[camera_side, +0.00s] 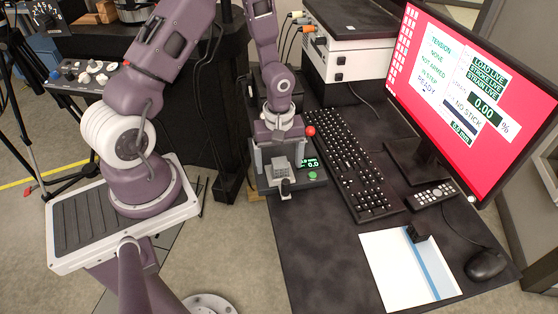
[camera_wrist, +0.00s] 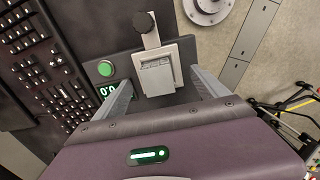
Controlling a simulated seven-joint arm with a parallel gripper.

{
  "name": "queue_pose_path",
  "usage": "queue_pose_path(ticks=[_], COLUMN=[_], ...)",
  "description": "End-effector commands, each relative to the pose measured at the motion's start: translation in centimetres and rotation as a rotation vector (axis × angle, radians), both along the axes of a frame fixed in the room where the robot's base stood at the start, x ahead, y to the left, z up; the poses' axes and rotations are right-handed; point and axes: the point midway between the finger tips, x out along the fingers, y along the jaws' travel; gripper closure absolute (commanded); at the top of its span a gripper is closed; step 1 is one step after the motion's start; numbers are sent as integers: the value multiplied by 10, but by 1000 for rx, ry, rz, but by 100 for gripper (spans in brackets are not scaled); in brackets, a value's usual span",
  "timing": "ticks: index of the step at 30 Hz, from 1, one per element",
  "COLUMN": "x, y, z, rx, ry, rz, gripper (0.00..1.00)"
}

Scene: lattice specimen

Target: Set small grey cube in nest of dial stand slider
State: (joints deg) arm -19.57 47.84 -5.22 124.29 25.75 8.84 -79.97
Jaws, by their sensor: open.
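The small grey cube (camera_wrist: 157,76), with a ribbed or lattice face, sits on the light grey slider (camera_wrist: 184,48) of the dial stand in the wrist view. It appears within the slider's outline; whether it is fully down in the nest I cannot tell. In the side view the cube (camera_side: 281,171) shows at the front of the dial stand (camera_side: 265,183). My gripper (camera_wrist: 161,80) is open, with one finger on each side of the cube and visible gaps between. In the side view my gripper (camera_side: 281,160) is low over the stand.
The stand has a black knob (camera_wrist: 144,22), a green button (camera_wrist: 105,68) and a lit display (camera_side: 310,163). A red knob (camera_side: 310,131) and keyboard (camera_side: 345,165) are close on the right. A white-and-blue pad (camera_side: 395,275) with a small black block (camera_side: 416,234) lies on the table.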

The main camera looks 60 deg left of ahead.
Motion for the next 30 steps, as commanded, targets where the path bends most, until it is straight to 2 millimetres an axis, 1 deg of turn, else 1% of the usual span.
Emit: queue_pose_path(ticks=[15, 19, 26, 28, 30], x=[0, 0, 0, 0, 1], y=[0, 0, 0, 0, 1], z=[44, 50, 50, 54, 66], rx=[0, 0, 0, 0, 1], ry=[-2, 0, 0, -2, -5], rz=[1, 1, 0, 1, 1], gripper=[17, 17, 17, 17, 17])
